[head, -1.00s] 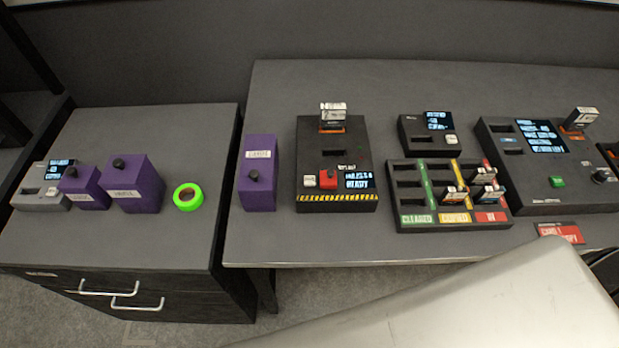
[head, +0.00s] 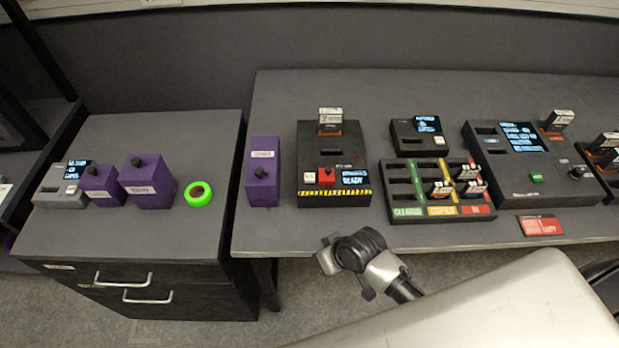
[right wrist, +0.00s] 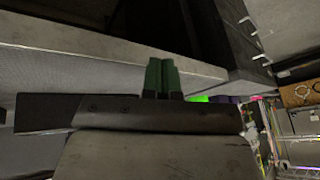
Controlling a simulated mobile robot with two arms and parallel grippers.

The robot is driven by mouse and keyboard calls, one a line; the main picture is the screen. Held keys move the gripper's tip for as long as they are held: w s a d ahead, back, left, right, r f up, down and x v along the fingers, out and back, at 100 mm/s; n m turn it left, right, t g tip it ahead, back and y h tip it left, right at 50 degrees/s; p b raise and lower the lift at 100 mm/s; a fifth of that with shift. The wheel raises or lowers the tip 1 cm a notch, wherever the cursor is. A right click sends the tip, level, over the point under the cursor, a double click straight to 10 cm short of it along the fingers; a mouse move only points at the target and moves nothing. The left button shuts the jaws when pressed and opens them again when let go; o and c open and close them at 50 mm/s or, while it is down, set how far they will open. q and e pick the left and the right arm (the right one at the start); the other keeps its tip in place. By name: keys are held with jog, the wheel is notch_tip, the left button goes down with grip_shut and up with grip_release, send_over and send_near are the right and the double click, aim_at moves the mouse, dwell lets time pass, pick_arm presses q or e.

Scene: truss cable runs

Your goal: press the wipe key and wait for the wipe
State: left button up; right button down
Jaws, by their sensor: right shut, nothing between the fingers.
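The wiper box (head: 333,150) is black with a yellow-and-black striped front edge and stands on the table. A red key (head: 327,176) sits low on its face beside a white key (head: 309,178); a small label above the red key is too blurred to read. Its lit screen (head: 356,177) seems to read READY. A cartridge (head: 330,117) stands in the slot at its back. My right gripper (right wrist: 160,76) is shut and empty, its green fingers together, in the right wrist view. In the head view my right arm is in front of the table edge, apart from the box. My left gripper is not in view.
A purple box (head: 262,172) stands left of the wiper box. A black rack (head: 404,190) with several cartridges and a console (head: 545,185) stand to the right. Green tape (head: 199,194) lies on the left cabinet. The table's front edge (head: 300,249) lies near my arm.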

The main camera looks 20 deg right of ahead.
jog(key=w+r, duration=0.2)
jog(key=w, duration=0.2)
jog(key=w+a+r+y, duration=0.1)
jog(key=w+r, duration=0.1)
jog(key=w, duration=0.2)
jog(key=w+r+y, duration=0.1)
jog(key=w+r, duration=0.2)
jog(key=shift+w+a+t, duration=0.25)
jog(key=shift+w+t, duration=0.15)
notch_tip(320, 180, up, 10)
jog(key=m+y, duration=0.2)
send_over(311, 175)
jog(key=shift+s+r+t+p, duration=0.1)
jog(key=shift+r+t+p, duration=0.1)
jog(key=shift+t+p, duration=0.25)
jog(key=shift+f, duration=0.15)
notch_tip(311, 175, down, 8)
jog(key=b, duration=0.7)
jog(key=shift+r, duration=0.25)
jog(key=shift+f+b, duration=0.4)
jog(key=shift+f, duration=0.15)
jog(key=shift+f, duration=0.1)
jog(key=shift+f, duration=0.3)
